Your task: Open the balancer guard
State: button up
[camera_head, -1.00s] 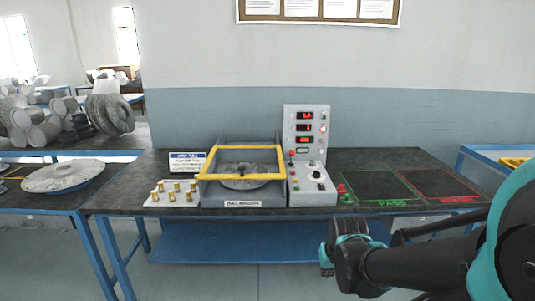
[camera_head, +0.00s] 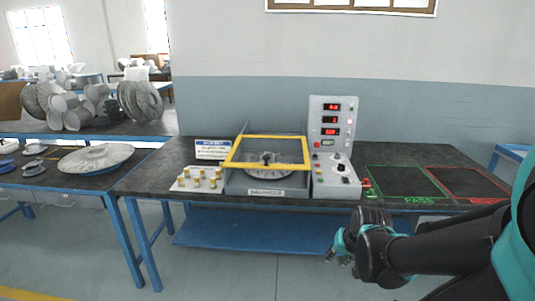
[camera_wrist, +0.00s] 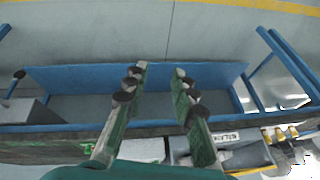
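The balancer (camera_head: 264,190) is a grey box on the dark bench, with a rotor disc (camera_head: 270,172) inside. Its guard, a yellow frame (camera_head: 305,152), lies over the box's top, tilted, front bar low above the front wall. It looks down. In the wrist view the balancer's grey front (camera_wrist: 245,158) and label show inverted at the lower right. My gripper (camera_head: 340,255) is in front of and below the bench edge, right of the balancer and apart from it. In the wrist view my gripper (camera_wrist: 160,72) is open, with nothing between its fingers.
A control panel (camera_head: 333,160) with red displays stands right of the balancer. Brass weights (camera_head: 200,178) on a plate and a sign (camera_head: 212,149) stand left. Green PASS (camera_head: 403,182) and red (camera_head: 466,182) marked areas lie right. A blue lower shelf (camera_head: 250,228) runs under the bench.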

jog(key=o, duration=0.4)
jog(key=w+a+r+m+y, duration=0.1)
jog(key=w+a, duration=0.1)
jog(key=w+a+r+m+t+y, duration=0.1)
jog(key=w+a+m, duration=0.1)
jog(key=w+a+r+m+y, duration=0.1)
jog(key=w+a, duration=0.1)
jog(key=shift+w+a+m, duration=0.1)
jog(key=shift+a+m, duration=0.25)
jog(key=shift+m, duration=0.05)
jog(key=m+t+y, duration=0.7)
jog(key=m+t, duration=0.1)
jog(key=m, duration=1.4)
send_near(269, 157)
jog(key=x, duration=1.1)
jog(key=shift+a, duration=0.2)
jog(key=shift+c, duration=0.5)
grip_shut()
